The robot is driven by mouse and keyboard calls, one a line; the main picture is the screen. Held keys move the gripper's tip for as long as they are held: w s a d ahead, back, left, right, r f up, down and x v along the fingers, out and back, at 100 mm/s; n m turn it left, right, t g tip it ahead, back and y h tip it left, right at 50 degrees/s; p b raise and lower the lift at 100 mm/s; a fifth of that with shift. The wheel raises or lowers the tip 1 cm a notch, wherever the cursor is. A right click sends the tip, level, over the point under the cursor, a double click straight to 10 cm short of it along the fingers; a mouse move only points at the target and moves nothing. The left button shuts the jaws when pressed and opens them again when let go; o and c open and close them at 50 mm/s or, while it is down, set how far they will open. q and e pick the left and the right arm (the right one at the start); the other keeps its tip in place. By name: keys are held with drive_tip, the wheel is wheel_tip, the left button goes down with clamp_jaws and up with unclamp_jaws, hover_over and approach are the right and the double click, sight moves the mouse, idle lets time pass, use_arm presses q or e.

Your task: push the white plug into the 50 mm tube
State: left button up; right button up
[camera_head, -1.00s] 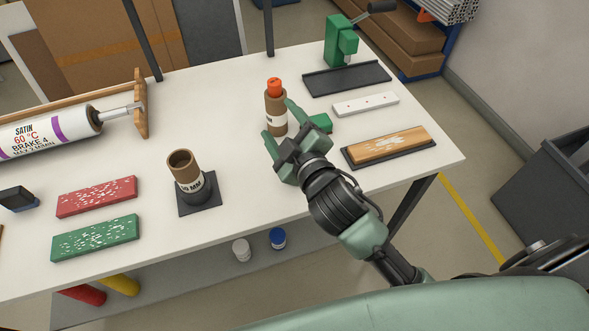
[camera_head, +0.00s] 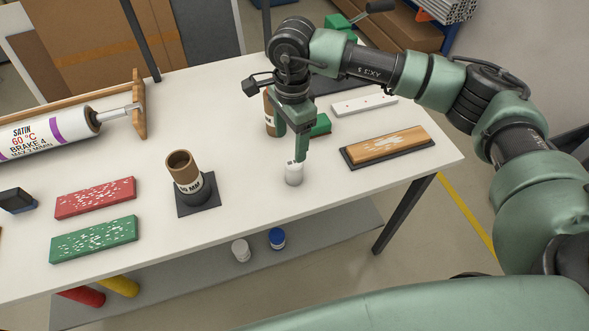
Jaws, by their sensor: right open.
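The brown cardboard tube (camera_head: 181,166) stands upright in a dark holder on a square base, open end up. Its label reads "MM", with the number partly turned away. The white plug (camera_head: 294,176) stands on the table to the right of the tube, near the front edge. My right gripper (camera_head: 291,147) points down just above the plug, open, with one fingertip overlapping the plug's top in the picture. I cannot tell whether it touches. My left gripper is out of view.
Another brown tube (camera_head: 269,112) stands partly hidden behind my right gripper. A green block (camera_head: 320,125) and a wooden block on a dark pad (camera_head: 388,146) lie to the right. Red (camera_head: 96,198) and green (camera_head: 93,240) speckled blocks lie left. White and blue pieces (camera_head: 277,238) sit below.

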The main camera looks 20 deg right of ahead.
sight(294, 171)
drive_tip(key=shift+w+d+f, duration=0.1)
drive_tip(key=shift+d, duration=0.4)
drive_tip(key=shift+a+f+p, duration=0.1)
drive_tip(key=shift+f+p, duration=0.4)
drive_tip(key=shift+f, duration=0.4)
drive_tip(key=f+p, duration=0.1)
drive_tip(key=f, duration=0.1)
drive_tip(key=s+f+p, duration=0.1)
drive_tip(key=f, duration=0.1)
drive_tip(key=shift+f+p, duration=0.2)
drive_tip(key=shift+p, duration=0.1)
drive_tip(key=shift+w+a+f, duration=0.1)
drive_tip(key=shift+f, duration=0.5)
clamp_jaws()
